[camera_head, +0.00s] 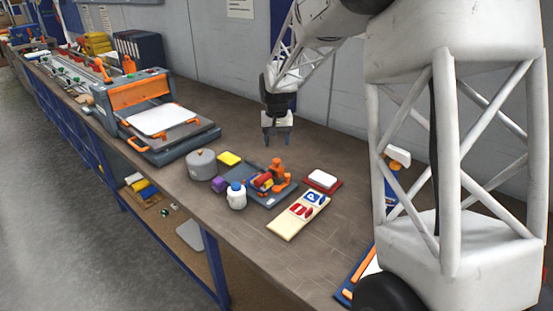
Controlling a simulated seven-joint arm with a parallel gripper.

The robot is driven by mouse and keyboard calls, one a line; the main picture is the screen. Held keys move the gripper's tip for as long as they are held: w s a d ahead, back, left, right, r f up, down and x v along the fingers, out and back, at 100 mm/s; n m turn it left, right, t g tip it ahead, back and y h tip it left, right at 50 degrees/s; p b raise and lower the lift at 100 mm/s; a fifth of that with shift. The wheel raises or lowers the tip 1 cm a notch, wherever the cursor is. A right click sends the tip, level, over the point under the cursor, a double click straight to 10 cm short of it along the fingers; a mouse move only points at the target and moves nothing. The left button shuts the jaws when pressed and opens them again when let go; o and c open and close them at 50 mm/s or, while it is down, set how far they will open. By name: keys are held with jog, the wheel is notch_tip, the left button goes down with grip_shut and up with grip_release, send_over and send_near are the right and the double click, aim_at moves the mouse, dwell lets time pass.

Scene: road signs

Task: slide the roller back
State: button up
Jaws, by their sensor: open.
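The press-like machine (172,137) stands on the bench at left of centre, with a dark base and a white sheet (160,119) lying on its bed. An orange and grey bridge (140,93) spans its far side, with orange handles on the machine at its sides. I take this bridge to be the roller unit; the roller itself is not clearly seen. My gripper (277,136) hangs over the bench to the right of the machine, fingers pointing down, open and empty. It is apart from the machine and everything on the bench.
A dark tray (254,193) holds orange and coloured items. The wall runs behind the bench.

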aim_at(276, 160)
jog(key=shift+f, duration=3.8)
